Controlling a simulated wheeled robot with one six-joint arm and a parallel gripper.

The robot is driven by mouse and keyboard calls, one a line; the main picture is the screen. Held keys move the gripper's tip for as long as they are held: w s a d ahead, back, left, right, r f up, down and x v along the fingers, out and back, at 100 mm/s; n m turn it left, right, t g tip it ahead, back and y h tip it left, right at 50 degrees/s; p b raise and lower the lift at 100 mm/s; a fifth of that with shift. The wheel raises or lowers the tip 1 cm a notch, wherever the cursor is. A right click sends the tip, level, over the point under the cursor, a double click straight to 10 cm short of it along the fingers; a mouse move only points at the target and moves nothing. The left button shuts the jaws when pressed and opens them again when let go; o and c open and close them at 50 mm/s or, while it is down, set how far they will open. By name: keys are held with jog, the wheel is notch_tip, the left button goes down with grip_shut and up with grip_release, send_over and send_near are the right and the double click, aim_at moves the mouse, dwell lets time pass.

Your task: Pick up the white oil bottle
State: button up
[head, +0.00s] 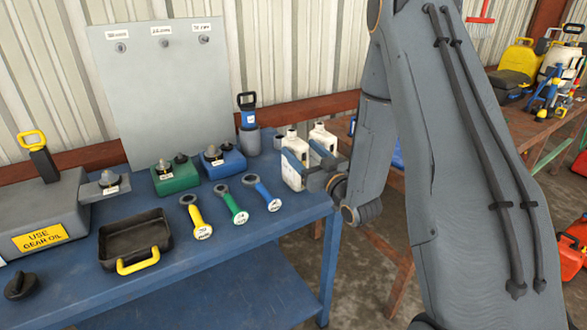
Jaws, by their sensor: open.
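Two white bottles stand close together at the right end of the blue table. The nearer white bottle (293,148) is on the left, and the other white bottle (322,136) is just behind it to the right. Both look upright, with light caps. My gripper (303,153) is at these bottles, with its grey fingers apart and pointing left and away. The fingers overlap the lower parts of the bottles in the picture. I cannot tell whether they touch a bottle or which bottle lies between them. Neither bottle is clearly labelled as oil.
The blue table (75,296) also holds yellow, green and blue wrenches (236,204), a black tray (135,240), and a grey box (45,215) marked "USE GEAR OIL". Green (175,177) and blue (226,162) blocks stand near the back panel. A second table (530,130) is at right.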

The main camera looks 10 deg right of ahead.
aim_at(289, 140)
jog(key=shift+w+f+b, duration=0.35)
jog(key=shift+f+b, duration=0.05)
jog(key=shift+f, duration=0.2)
jog(key=p+x, duration=0.3)
jog(key=x, duration=0.3)
jog(key=shift+w+a+r+p, duration=0.15)
jog(key=shift+w+r+p, duration=0.05)
jog(key=shift+w+p, duration=0.15)
jog(key=shift+w+a, duration=0.1)
jog(key=shift+w, duration=0.35)
grip_shut()
